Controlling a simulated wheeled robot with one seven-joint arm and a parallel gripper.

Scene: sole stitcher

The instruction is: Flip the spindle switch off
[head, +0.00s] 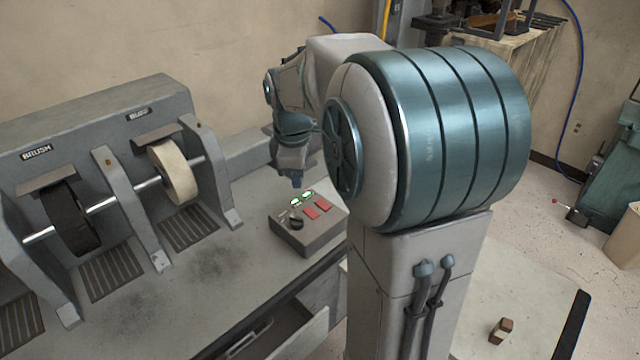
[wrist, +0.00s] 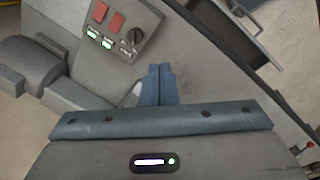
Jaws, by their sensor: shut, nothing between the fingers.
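A grey control box (head: 318,239) sits on the bench; it is also at the top of the wrist view (wrist: 148,22). Its top has two red rectangular pads (head: 317,208), two green-lit pieces (head: 302,197), a black round knob (head: 296,224) and small metal parts beside the knob (wrist: 125,47). I cannot read which control is the spindle switch. My gripper (head: 297,183) is shut and empty, its blue fingertips (wrist: 158,70) together. In the head view it hangs above the box's far edge, apparently apart from it. In the wrist view the fingertips lie just below the box.
A grey machine with a dark brush wheel (head: 70,218) and a pale buff wheel (head: 174,172) stands at the left, with guard posts around them. An open drawer (head: 285,335) sits below the bench's front edge. My arm hides part of the bench right of the box.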

